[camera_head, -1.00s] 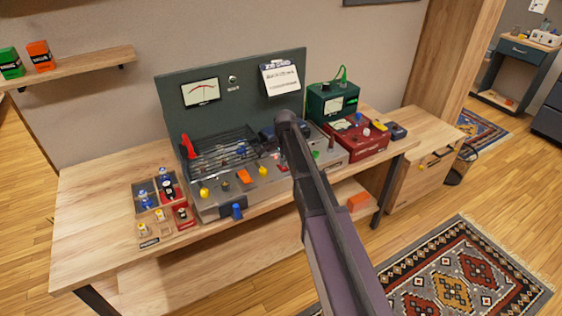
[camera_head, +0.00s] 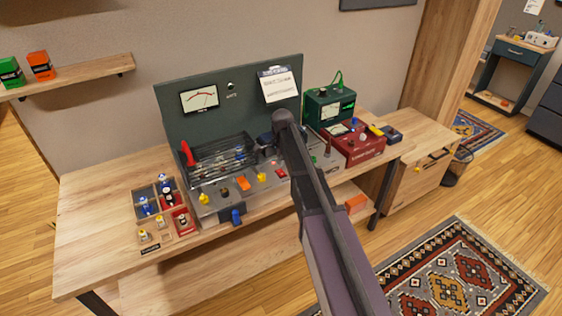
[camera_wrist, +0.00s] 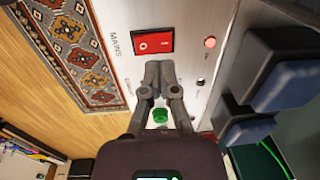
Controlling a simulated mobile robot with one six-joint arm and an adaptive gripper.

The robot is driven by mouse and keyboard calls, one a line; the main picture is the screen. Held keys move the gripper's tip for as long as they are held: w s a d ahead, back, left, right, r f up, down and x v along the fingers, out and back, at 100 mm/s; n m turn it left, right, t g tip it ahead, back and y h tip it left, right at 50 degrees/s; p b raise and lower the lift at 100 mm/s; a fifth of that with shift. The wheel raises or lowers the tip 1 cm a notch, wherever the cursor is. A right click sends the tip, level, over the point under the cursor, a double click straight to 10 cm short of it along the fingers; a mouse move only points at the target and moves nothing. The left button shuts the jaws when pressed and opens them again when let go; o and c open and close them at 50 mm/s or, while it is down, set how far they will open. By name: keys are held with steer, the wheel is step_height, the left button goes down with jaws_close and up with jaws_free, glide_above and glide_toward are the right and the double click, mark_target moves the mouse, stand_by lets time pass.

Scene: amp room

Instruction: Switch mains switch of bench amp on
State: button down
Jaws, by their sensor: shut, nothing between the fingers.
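The bench amp (camera_head: 222,202) is a grey metal chassis on the wooden bench, with a dark green meter panel behind it. In the wrist view its pale front panel carries a red rocker switch (camera_wrist: 153,42) in a black frame, beside the word MAINS. The rocker has white marks; I cannot tell which side is pressed. My gripper (camera_wrist: 160,68) is shut and empty, its fingertips close to the lower edge of the switch in the picture. I cannot tell whether they touch.
Blue-black blocks (camera_wrist: 283,68) stand close on the right of the wrist view. A red box (camera_head: 357,148) and a parts tray (camera_head: 134,190) flank the amp.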

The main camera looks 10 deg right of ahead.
mark_target(279, 170)
step_height(279, 170, up, 11)
steer(key=w+p, duration=0.1)
steer(key=p, duration=0.9)
steer(key=shift+a+f, duration=0.2)
steer(key=shift+w, duration=0.1)
steer(key=s+d+n, duration=0.2)
steer(key=s+n, duration=1.2)
steer(key=s, duration=1.5)
steer(key=shift+s+d+g, duration=0.25)
steer(key=shift+d+g, duration=0.15)
